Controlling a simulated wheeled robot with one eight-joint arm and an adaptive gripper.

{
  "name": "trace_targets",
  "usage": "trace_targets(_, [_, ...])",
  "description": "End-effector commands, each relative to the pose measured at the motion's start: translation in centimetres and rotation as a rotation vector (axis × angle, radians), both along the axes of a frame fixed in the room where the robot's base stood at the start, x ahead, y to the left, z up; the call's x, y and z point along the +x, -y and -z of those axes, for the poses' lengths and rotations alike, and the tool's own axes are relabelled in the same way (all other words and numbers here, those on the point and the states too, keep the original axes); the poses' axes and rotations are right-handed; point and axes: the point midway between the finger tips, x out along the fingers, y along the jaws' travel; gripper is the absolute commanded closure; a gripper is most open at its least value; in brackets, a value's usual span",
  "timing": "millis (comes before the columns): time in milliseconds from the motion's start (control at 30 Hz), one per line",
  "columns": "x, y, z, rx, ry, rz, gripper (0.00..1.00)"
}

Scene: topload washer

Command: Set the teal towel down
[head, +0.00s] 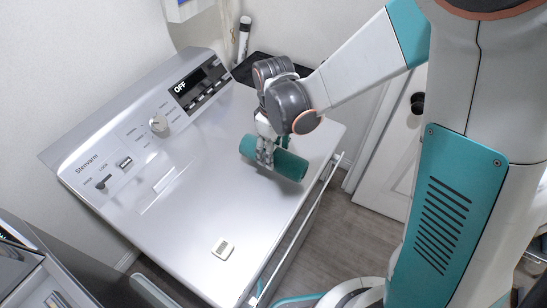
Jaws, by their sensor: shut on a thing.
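The teal towel (290,166) is a rolled cylinder lying on its side over the right part of the washer's closed top (200,215). My gripper (265,160) reaches down from above and is shut around the towel near its middle-left. The fingers hide a strip of the towel. Whether the towel touches the washer top or hangs just above it, I cannot tell.
The control panel with a knob (158,125) and an "OFF" display (190,82) runs along the back. A small white device (223,248) lies near the front edge. A handle bar (300,230) runs along that edge. The middle of the top is clear.

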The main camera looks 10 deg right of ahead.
Motion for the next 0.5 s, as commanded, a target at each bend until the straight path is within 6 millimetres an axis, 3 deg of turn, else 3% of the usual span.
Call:
trace_targets(33, [0.0, 0.0, 1.3, 0.000, 0.000, 0.000, 0.68])
trace_targets(133, [0.0, 0.0, 2.5, 0.000, 0.000, 0.000, 0.68])
trace_targets(500, [0.0, 0.0, 2.8, 0.000, 0.000, 0.000, 0.68])
